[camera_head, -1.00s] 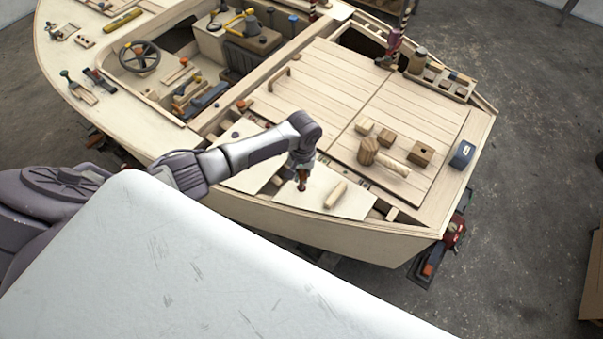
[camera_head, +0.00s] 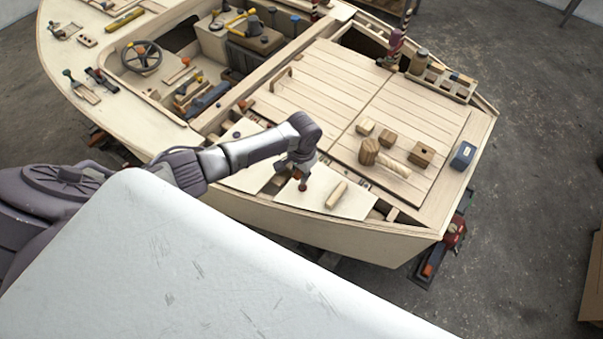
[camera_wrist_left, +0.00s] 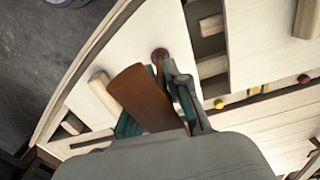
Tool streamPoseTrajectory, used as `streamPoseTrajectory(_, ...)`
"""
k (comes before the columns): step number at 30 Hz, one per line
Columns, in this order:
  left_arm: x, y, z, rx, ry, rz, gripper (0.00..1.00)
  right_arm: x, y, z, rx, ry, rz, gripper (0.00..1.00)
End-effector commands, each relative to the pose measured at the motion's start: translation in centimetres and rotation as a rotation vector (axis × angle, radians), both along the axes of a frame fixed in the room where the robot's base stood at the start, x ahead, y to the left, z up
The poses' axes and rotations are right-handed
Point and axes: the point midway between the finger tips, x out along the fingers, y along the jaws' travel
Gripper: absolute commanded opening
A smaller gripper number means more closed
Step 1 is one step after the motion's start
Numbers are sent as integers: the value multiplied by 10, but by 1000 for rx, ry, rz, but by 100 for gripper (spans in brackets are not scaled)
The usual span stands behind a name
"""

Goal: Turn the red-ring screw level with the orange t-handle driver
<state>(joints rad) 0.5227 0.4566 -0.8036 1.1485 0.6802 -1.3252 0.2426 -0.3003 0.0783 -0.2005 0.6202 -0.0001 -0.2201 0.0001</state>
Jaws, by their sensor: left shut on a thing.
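My left gripper (camera_head: 299,170) is over a pale plywood panel at the near side of the hull. In the left wrist view its fingers (camera_wrist_left: 160,100) are shut on the orange t-handle driver (camera_wrist_left: 143,97), whose brown-orange handle lies slanted between them. The red-ring screw (camera_wrist_left: 160,55) shows just beyond the fingertips on the panel; its red also shows under the gripper in the head view (camera_head: 303,187). My right gripper is not in view.
A wooden peg (camera_head: 336,195) lies on the panel, right of the gripper. A wooden mallet (camera_head: 370,152) and several wooden blocks lie on the planked hatch. A dark blue block (camera_head: 463,155) is at the hull's right edge. Open gaps between ribs border the panel.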

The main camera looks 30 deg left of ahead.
Motion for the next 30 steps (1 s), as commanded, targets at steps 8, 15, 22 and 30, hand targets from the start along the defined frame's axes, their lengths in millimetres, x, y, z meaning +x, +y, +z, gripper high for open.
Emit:
streamPoseTrajectory(8,1,3,0,1,0,-301,0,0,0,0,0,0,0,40)
streamPoseTrajectory(15,1,2,1,0,-1,-314,0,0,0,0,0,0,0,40)
streamPoseTrajectory(22,1,2,9,0,-1,-311,0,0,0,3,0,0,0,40)
streamPoseTrajectory(30,1,2,10,0,-1,-307,0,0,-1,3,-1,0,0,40)
